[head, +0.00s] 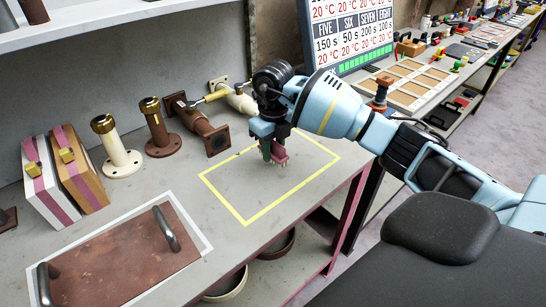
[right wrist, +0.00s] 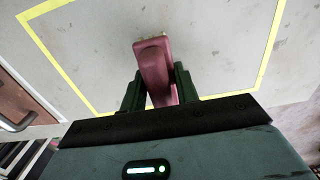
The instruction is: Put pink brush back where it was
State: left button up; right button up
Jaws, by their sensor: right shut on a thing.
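The pink brush (head: 279,153) is held in my right gripper (head: 272,150), above the yellow-outlined area (head: 226,205) on the grey bench. In the right wrist view the pink brush (right wrist: 155,68) lies between the two green fingers of the right gripper (right wrist: 158,90), which are shut on it. Its bristles point down toward the bench in the head view. The exact gap between bristles and bench is hard to tell. My left gripper is not in view.
A rusty plate with two handles (head: 118,262) lies in a white outline at front left. Flanged pipes (head: 158,128) and striped boxes (head: 75,172) stand along the back. A display board (head: 352,35) stands behind my right arm. The rest of the yellow outline is bare.

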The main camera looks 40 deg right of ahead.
aim_at(273, 158)
jog(key=shift+a+f, duration=0.1)
jog(key=shift+f, duration=1.35)
jog(key=shift+f, duration=0.2)
jog(key=o, duration=0.9)
jog(key=shift+o, duration=0.2)
notch_tip(273, 158, up, 12)
jog(key=shift+r, duration=0.2)
